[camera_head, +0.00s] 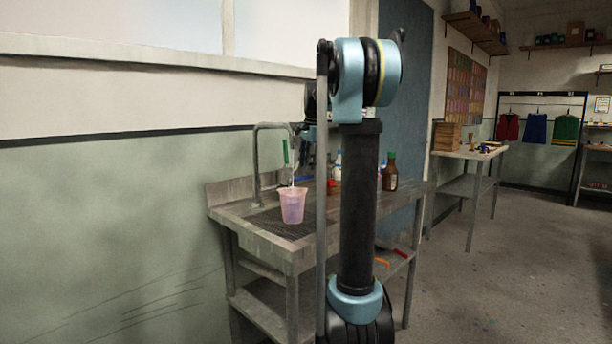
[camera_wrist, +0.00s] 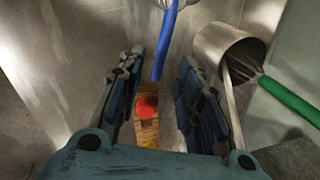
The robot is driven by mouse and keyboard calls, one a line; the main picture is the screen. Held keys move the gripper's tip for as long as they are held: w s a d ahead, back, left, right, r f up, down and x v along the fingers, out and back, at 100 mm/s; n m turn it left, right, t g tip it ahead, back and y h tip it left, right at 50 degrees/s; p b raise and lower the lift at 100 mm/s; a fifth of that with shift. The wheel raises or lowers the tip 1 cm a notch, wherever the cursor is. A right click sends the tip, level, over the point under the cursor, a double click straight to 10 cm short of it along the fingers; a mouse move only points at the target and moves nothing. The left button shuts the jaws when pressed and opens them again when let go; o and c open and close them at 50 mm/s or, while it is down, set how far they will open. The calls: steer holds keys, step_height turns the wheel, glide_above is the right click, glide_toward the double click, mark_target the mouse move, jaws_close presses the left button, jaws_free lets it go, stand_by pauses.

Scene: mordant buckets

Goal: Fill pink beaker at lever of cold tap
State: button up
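The pink beaker (camera_head: 292,207) stands upright on the dark drain grate of the sink bench, under the tap (camera_head: 257,160). A thin pale line runs down to its mouth; I cannot tell whether it is water. A green lever (camera_head: 285,152) hangs above the beaker, and a blue lever (camera_head: 303,178) is beside it. In the wrist view the blue lever (camera_wrist: 166,35) reaches down between the fingers of my gripper (camera_wrist: 162,64), which are apart and hold nothing visible. The green lever (camera_wrist: 292,103) is at right. The beaker is not visible in the wrist view.
A metal cup-like part (camera_wrist: 226,48) is close right of my fingers. A red-topped wooden block (camera_wrist: 147,125) lies below them. A brown bottle (camera_head: 389,174) and other bottles stand on the bench behind my arm. Open floor (camera_head: 480,285) lies to the right.

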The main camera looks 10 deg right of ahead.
mark_target(301, 178)
steer(key=shift+w+a+f, duration=0.1)
steer(key=shift+w+f, duration=0.1)
steer(key=shift+f, duration=0.85)
steer(key=shift+w+a+f, duration=0.1)
steer(key=shift+w+f, duration=0.05)
steer(key=shift+f, duration=0.9)
jaws_close()
